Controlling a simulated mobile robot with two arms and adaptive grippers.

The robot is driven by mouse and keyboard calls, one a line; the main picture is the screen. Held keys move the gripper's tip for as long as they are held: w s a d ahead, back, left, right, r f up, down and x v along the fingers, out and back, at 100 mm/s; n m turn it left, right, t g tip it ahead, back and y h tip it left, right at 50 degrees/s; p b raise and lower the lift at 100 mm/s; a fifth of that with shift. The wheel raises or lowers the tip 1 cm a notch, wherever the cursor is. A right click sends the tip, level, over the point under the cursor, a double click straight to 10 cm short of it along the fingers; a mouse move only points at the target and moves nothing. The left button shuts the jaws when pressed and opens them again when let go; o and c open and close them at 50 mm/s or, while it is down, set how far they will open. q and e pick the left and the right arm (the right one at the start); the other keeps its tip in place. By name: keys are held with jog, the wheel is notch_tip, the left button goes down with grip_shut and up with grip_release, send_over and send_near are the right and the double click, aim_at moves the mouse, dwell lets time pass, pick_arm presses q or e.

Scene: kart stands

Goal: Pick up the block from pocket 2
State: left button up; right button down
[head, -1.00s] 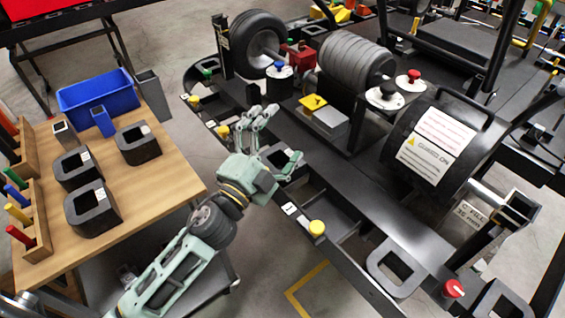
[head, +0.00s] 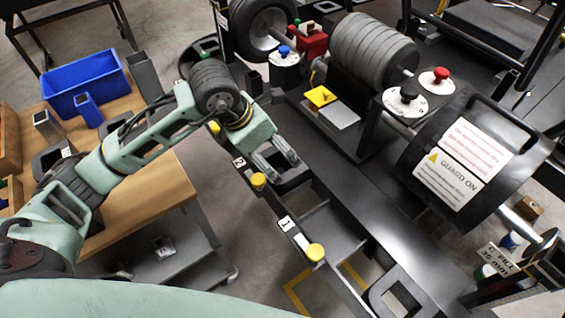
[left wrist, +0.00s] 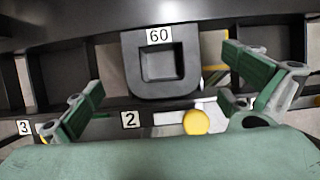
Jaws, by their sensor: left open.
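The block is a dark, thick piece with a square hole and a white label reading 60. In the left wrist view the block (left wrist: 129,70) sits in the frame behind the pocket tag 2 (left wrist: 130,119). In the head view the block (head: 290,183) is partly hidden by my left gripper (head: 282,158). My left gripper is open and points down over it. In the left wrist view one finger is to the left of the block and the other to its right, both apart from it. My right gripper is in neither view.
Yellow knobs (head: 258,181) stand along the frame's near rail, one close to the block. An empty pocket behind tag 1 (head: 285,223) is nearer. A black guard drum (head: 458,150) and a yellow-topped box (head: 322,97) stand beyond. The wooden table (head: 155,195) is at left.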

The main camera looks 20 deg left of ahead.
aim_at(280, 163)
pick_arm(q)
jog(key=p+x, duration=0.2)
jog(key=x, duration=0.5)
jog(key=shift+s+d, duration=0.1)
jog(key=shift+s, duration=0.1)
jog(key=shift+w+f, duration=0.1)
jog(key=shift+f, duration=0.15)
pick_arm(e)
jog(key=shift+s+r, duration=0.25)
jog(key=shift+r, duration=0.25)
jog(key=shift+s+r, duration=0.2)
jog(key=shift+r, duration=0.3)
pick_arm(q)
jog(key=shift+c, duration=0.3)
jog(key=c, duration=1.7)
jog(key=shift+r, duration=0.1)
jog(key=shift+c, duration=0.5)
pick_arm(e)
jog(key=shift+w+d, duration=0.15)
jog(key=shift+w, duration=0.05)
pick_arm(q)
jog(key=shift+w, duration=0.1)
